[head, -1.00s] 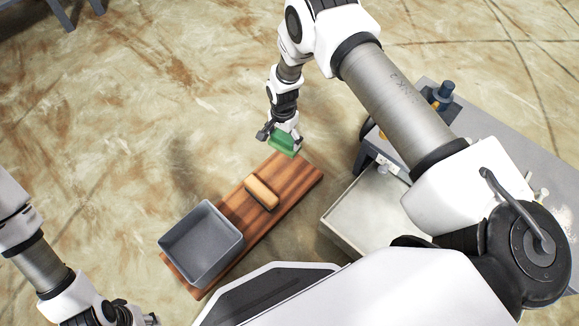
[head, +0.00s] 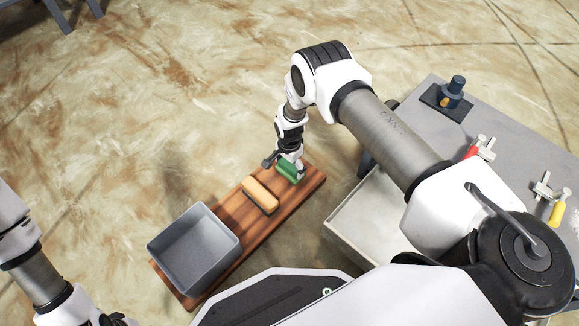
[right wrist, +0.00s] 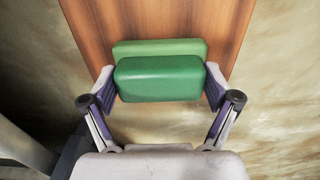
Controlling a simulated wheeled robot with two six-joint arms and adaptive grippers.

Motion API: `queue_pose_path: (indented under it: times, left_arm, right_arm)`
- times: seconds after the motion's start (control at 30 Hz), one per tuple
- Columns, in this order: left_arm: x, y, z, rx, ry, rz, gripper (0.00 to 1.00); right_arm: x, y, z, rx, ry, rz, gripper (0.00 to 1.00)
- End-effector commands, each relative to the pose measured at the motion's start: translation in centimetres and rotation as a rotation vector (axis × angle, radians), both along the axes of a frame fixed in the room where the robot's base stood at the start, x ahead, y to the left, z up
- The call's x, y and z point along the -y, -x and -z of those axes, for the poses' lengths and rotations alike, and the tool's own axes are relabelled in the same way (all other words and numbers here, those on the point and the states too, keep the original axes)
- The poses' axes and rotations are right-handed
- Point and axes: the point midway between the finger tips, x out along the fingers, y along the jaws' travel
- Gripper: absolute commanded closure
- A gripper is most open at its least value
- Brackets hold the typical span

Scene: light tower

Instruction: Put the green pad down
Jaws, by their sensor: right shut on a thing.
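The green pad (head: 286,172) is between the fingers of my right gripper (head: 287,165), over the far right end of the wooden board (head: 309,184). In the right wrist view the green pad (right wrist: 160,78) is dark green with a lighter green layer behind it, and the right gripper (right wrist: 160,88) is shut on its two ends. The wooden board (right wrist: 150,22) lies behind the pad. I cannot tell whether the pad touches the board. Only part of my left arm shows at the lower left; its gripper (head: 115,321) is cut off by the bottom edge.
A tan block (head: 261,194) lies on the board beside the green pad. A grey bin (head: 190,250) stands at the board's near left end. To the right, a grey table (head: 500,140) holds clamps and a dark fixture, with an open pale drawer (head: 375,220) at its side.

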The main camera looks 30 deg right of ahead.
Motion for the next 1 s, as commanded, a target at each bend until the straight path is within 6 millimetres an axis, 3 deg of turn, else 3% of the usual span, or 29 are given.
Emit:
queue_pose_path:
  times: [0.1, 0.13, 0.17, 0.57, 0.67, 1.0]
  left_arm:
    - [0.0, 0.0, 0.4, 0.0, 0.0, 0.0, 0.61]
    - [0.0, 0.0, 0.3, 0.0, 0.0, -0.001, 0.61]
    - [0.0, 0.0, 0.3, 0.0, 0.0, -0.001, 0.61]
    - [0.0, 0.0, -0.4, -0.001, 0.0, 0.0, 0.61]
    - [0.0, 0.1, -1.3, -0.002, 0.0, 0.001, 0.61]
    - [0.1, 0.2, -5.5, -0.005, 0.001, 0.007, 0.61]
  right_arm:
    - [0.0, 0.0, 0.5, 0.0, 0.0, 0.0, 0.63]
    - [0.0, 0.0, 0.4, 0.0, 0.0, 0.0, 0.05]
    - [0.0, 0.0, 0.3, 0.0, 0.0, 0.0, 0.0]
    - [0.0, 0.0, -0.4, 0.0, 0.0, 0.0, 0.0]
    - [0.0, 0.0, -2.1, 0.0, 0.0, 0.0, 0.0]
    - [0.0, 0.0, -10.6, 0.0, 0.0, 0.0, 0.0]
